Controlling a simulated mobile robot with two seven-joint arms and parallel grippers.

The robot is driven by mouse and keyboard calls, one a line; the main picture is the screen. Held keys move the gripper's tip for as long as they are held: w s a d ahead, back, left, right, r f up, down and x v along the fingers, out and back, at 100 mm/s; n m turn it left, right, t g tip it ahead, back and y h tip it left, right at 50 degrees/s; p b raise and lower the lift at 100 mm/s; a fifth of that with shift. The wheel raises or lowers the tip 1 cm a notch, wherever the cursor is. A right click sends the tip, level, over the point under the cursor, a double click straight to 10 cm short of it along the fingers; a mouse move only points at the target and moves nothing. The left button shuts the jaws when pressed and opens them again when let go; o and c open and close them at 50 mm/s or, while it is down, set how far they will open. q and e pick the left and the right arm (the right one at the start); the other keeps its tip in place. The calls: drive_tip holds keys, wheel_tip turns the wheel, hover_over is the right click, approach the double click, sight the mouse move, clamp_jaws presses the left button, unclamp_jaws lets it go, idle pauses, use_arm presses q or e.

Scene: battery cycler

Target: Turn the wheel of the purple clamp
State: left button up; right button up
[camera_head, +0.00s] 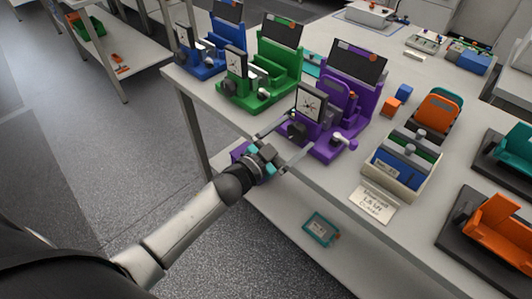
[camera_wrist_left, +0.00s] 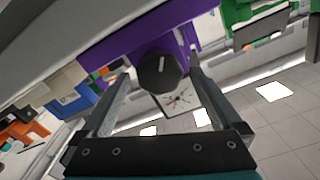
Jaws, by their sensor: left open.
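The purple clamp (camera_head: 329,143) stands at the front edge of the table in the head view, with a white dial face and a dark screen on it. Its dark round wheel (camera_head: 296,130) faces the table's front edge. In the left wrist view the wheel (camera_wrist_left: 159,72) shows as a black knob with a white mark, against the purple body (camera_wrist_left: 120,50). My left gripper (camera_head: 282,146) is open in front of the clamp. Its fingers (camera_wrist_left: 156,85) stand on both sides of the wheel, and I cannot tell whether they touch it. My right gripper is in neither view.
A green clamp (camera_head: 272,80) and a blue clamp (camera_head: 214,55) stand to the left on the table. A blue-and-cream box (camera_head: 398,168), a paper label (camera_head: 373,203) and orange holders (camera_head: 492,232) lie to the right. A lower shelf (camera_head: 290,222) runs underneath.

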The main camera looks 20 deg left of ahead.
use_arm(q)
drive_tip(key=v, duration=1.3)
drive_tip(key=shift+s+p, duration=0.4)
drive_tip(key=shift+a, duration=0.1)
idle(0.4)
